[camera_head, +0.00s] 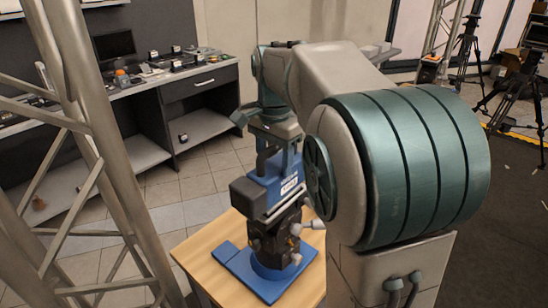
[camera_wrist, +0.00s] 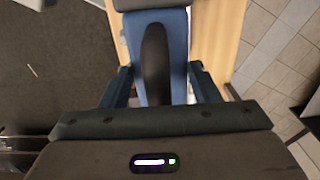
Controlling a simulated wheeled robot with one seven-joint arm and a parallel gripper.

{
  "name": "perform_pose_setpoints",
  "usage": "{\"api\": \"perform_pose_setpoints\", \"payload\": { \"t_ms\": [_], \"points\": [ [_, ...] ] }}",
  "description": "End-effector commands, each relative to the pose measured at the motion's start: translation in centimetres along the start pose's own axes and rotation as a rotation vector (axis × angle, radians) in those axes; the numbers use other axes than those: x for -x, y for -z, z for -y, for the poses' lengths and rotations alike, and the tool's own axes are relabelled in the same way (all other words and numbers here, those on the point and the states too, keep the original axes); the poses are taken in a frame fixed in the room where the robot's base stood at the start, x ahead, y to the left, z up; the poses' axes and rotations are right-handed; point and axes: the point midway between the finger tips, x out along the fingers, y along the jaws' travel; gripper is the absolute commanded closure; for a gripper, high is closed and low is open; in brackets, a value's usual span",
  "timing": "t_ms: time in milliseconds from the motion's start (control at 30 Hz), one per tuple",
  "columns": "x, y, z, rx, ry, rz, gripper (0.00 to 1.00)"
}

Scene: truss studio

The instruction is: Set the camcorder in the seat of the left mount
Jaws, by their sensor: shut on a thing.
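My gripper (camera_head: 277,160) points down and is shut on the camcorder (camera_head: 289,184), a blue body with a white label and a dark block at its front left. In the wrist view the camcorder (camera_wrist: 178,50) shows as a blue body with a black strip, between the two fingers of my gripper (camera_wrist: 161,85). Only one mount is clearly seen.
The mount stands on a light wooden table (camera_head: 204,246). My arm hides the table's right side. A metal truss (camera_head: 100,130) rises at left. A dark desk (camera_head: 160,95) with small items is behind. Tripods (camera_head: 467,48) stand at the far right. Tiled floor lies between table and desk.

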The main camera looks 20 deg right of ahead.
Motion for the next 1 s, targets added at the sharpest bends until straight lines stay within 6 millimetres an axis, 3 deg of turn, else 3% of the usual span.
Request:
{"api": "perform_pose_setpoints", "payload": {
  "t_ms": [400,433,500,833,1000],
  "points": [
    [-0.1,0.0,0.0,0.000,0.003,-0.001,1.00],
    [-0.1,0.0,0.0,0.000,0.003,-0.001,0.36],
    [-0.1,0.0,0.0,0.000,0.002,-0.001,0.19],
    [0.0,0.0,0.0,0.000,-0.001,0.000,0.19],
    [2.1,0.1,0.1,0.000,0.003,-0.002,0.19]
  ]
}}
